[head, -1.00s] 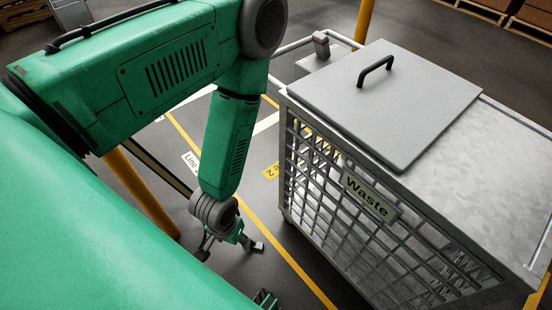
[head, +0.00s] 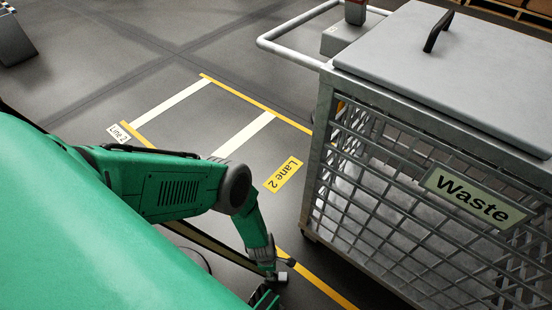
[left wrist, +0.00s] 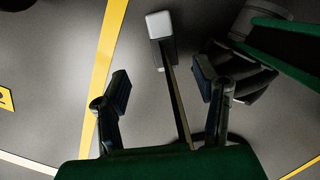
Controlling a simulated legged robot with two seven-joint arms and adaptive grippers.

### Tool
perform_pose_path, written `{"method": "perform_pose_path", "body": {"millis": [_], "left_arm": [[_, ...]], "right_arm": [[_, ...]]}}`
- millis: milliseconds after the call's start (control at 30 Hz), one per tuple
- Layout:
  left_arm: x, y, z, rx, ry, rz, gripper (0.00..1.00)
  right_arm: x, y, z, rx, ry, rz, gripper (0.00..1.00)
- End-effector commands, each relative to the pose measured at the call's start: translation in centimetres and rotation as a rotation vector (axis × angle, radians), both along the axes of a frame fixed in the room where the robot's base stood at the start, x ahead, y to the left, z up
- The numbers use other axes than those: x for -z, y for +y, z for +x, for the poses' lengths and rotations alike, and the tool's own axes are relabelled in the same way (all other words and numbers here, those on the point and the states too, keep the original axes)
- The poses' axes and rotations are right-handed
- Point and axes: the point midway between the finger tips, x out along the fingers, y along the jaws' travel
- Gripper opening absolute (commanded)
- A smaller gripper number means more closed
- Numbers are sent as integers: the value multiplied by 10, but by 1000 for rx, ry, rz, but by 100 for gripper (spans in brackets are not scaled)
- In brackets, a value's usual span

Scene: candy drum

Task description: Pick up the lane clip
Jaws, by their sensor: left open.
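In the left wrist view, the lane clip (left wrist: 161,25), a small pale grey block, shows at the top centre. It sits at the end of a dark belt (left wrist: 178,95) seen edge-on. My left gripper (left wrist: 160,92) is open and empty, with one finger on each side of the belt. The clip lies beyond the fingertips, a little left of their middle, and no finger appears to touch it. In the head view, my left gripper (head: 276,270) is low at the bottom centre, and the belt (head: 215,245) runs down to it. I cannot make out the clip there. My right gripper is not in view.
A wire-sided waste cart (head: 318,180) with a grey lid (head: 480,70) stands close on the right. A yellow floor line (head: 325,288) passes beside the gripper. Floor labels, Lane 2 (head: 283,174) and Line 2 (head: 119,134), lie ahead.

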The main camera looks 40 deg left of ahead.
Motion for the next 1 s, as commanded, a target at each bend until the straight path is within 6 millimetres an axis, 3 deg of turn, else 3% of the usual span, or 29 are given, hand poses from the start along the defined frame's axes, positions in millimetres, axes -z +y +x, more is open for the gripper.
{"method": "perform_pose_path", "body": {"millis": [33,200,533,800,1000], "left_arm": [[17,-2,0,3,0,-1,55],[45,-5,3,4,-1,-3,55],[64,-8,4,5,-1,-3,55],[103,-12,2,6,-1,-3,55],[111,-13,4,5,-1,-3,55]], "right_arm": [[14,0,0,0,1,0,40],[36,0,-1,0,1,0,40],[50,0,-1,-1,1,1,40],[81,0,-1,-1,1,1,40],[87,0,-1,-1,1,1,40]]}}
